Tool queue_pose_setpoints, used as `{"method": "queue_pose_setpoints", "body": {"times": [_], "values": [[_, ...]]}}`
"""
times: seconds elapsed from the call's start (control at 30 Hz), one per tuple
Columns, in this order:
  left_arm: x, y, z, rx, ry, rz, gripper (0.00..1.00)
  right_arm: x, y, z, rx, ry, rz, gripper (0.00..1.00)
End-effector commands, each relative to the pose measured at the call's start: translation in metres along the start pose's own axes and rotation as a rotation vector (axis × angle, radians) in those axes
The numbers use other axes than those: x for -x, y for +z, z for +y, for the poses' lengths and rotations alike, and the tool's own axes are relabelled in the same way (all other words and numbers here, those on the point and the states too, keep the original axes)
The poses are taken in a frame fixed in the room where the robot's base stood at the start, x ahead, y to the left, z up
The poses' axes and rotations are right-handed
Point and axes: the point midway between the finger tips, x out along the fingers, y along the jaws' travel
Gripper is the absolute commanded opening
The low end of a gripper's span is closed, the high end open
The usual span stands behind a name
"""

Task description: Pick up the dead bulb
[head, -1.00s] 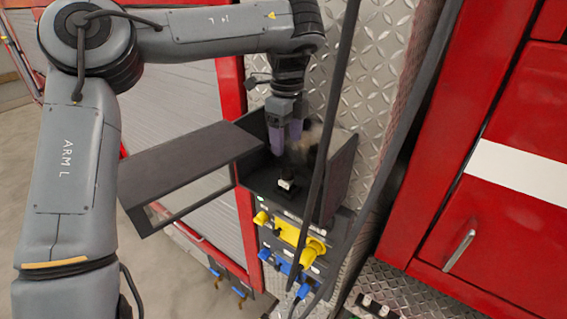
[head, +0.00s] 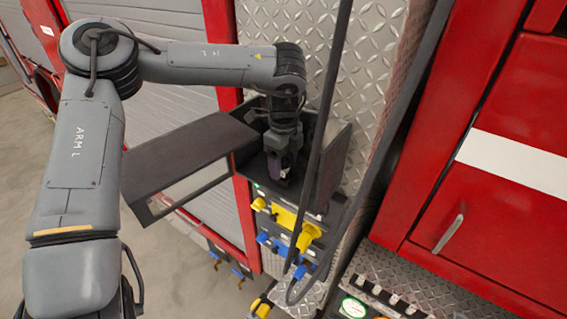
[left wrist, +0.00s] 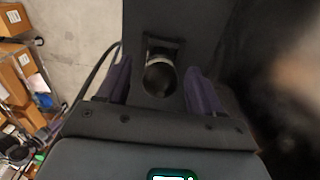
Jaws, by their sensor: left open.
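My left gripper (head: 283,166) is open and reaches down inside the dark open box on the metal wall. Its purple fingers show on both sides in the left wrist view. Between them, apart from both, is a dark round piece with a pale metal band (left wrist: 160,76), which looks like the dead bulb seated in its holder. In the head view the gripper mostly hides the bulb. My right gripper is not in view.
The box's lid (head: 185,152) hangs open to the left. Below the box is a panel with yellow valve handles (head: 305,234) and blue ones. A dark hose (head: 329,110) runs down just right of the gripper. A red cabinet (head: 500,150) stands on the right.

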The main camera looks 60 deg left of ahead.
Motion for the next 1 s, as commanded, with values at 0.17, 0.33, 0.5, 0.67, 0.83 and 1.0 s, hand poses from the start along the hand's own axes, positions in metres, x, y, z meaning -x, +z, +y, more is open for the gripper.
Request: {"method": "queue_pose_setpoints", "body": {"times": [0.17,0.33,0.5,0.67,0.83,1.0], "values": [[-0.0060,0.0000,0.0000,0.001,-0.001,0.000,0.66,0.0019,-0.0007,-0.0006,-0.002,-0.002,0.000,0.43],[-0.0060,0.0001,-0.0001,0.001,-0.001,0.000,0.63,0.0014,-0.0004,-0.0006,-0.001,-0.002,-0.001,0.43],[-0.0057,0.0001,-0.0001,0.001,-0.001,0.000,0.37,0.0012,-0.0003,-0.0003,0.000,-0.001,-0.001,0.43],[-0.0056,0.0001,-0.0001,0.001,-0.001,0.000,0.13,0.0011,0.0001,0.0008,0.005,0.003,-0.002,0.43],[-0.0054,0.0000,-0.0001,0.000,-0.001,0.000,0.07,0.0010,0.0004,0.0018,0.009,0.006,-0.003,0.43],[-0.0024,0.0000,-0.0005,0.000,-0.002,-0.001,0.06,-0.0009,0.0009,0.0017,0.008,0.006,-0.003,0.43]]}}
